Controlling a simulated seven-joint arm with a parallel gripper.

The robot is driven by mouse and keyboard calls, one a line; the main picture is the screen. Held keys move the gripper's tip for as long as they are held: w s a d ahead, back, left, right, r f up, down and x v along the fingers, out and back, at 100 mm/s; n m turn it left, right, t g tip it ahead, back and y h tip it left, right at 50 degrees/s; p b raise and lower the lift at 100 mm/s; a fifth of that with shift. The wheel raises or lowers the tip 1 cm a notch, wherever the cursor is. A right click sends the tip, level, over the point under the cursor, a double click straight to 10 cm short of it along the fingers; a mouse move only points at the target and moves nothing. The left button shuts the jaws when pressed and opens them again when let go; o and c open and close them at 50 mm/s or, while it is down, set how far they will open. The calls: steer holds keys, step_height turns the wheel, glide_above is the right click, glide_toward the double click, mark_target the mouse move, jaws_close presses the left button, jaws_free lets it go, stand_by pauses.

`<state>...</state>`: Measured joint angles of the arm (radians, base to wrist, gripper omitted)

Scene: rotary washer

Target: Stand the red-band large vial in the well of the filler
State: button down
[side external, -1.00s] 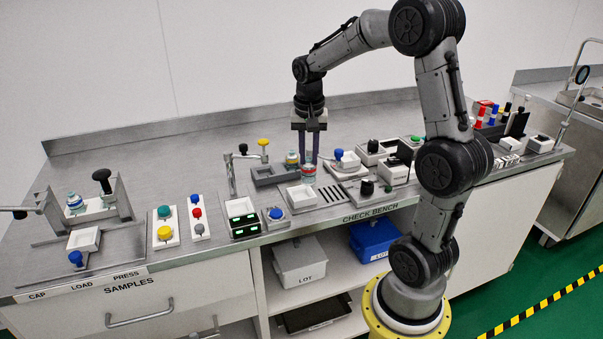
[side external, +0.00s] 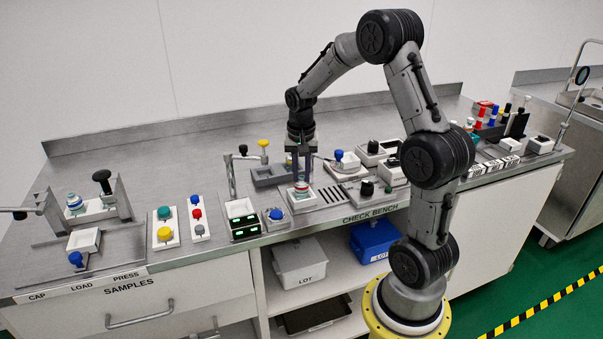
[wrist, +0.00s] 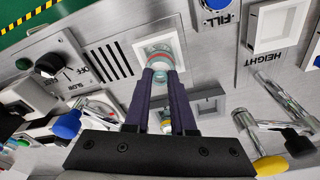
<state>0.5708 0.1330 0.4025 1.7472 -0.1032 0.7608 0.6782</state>
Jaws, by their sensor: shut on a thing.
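The red-band large vial (side external: 301,188) is clear with a red band near its top. My gripper (side external: 300,178) points straight down and is shut on it. The vial is upright over the white square well (side external: 293,200) beside the blue FILL button (side external: 276,214). In the wrist view the vial (wrist: 159,54) is between the fingertips (wrist: 160,76), within the outline of the white well (wrist: 143,52). I cannot tell whether its base touches the floor of the well.
A slotted plate (side external: 332,195) lies just right of the well. The HEIGHT box (side external: 240,215) and a tap-like post (side external: 232,175) stand left. A grey tray (side external: 263,178) is behind; another vial (wrist: 167,127) shows there, partly hidden by my fingers.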

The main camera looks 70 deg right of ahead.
mark_target(301, 186)
steer(key=shift+f, duration=0.15)
steer(key=c, duration=0.8)
jaws_free()
steer(key=shift+o, duration=0.2)
step_height(301, 186, up, 12)
steer(key=a, duration=0.1)
steer(key=s+a+r+n+t, duration=0.1)
steer(key=s+a+r+n, duration=0.15)
steer(key=a, duration=0.35)
steer(key=s+a+r+n+t, duration=0.1)
steer(key=s+a+r+n, duration=0.15)
steer(key=a, duration=0.35)
steer(key=s+a+f+n+t+y, duration=0.1)
steer(key=s+a+f+n+t, duration=0.2)
steer(key=s+a+n, duration=0.5)
steer(key=s+a, duration=0.2)
steer(key=s, duration=0.1)
steer(key=shift+s+f, duration=0.3)
steer(key=shift+s, duration=0.1)
steer(key=shift+a, duration=0.1)
